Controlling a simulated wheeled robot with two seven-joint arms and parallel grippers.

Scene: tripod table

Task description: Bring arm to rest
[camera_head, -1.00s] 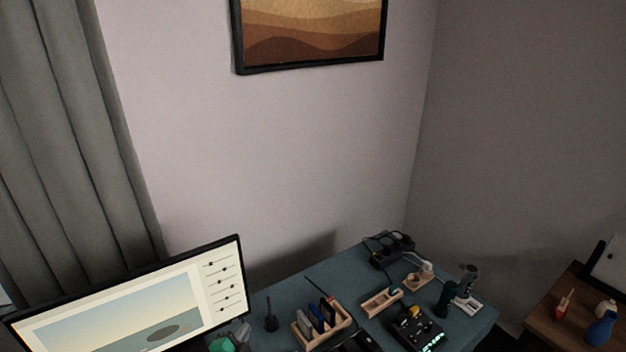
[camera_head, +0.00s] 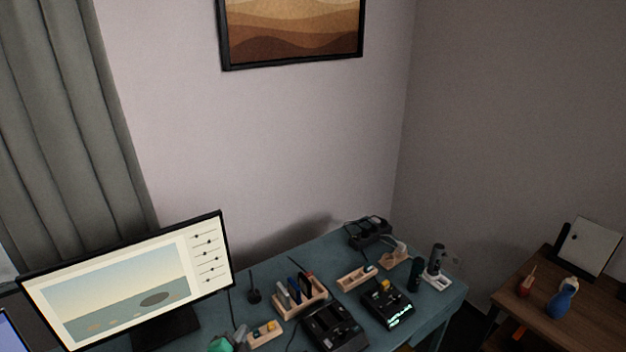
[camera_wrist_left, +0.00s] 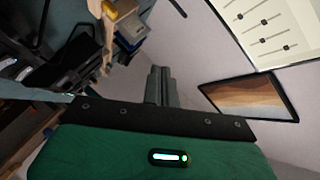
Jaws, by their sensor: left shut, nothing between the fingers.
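My left gripper (camera_head: 242,333) shows at the bottom edge of the head view, in front of the desk and just right of the monitor's foot. Its green housing is partly cut off by the frame. In the left wrist view its two grey fingers (camera_wrist_left: 160,84) are together, with nothing between them, beyond the green housing. My right gripper is not in view.
A brown side table (camera_head: 530,290) stands right. A framed picture (camera_head: 292,32) hangs above.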

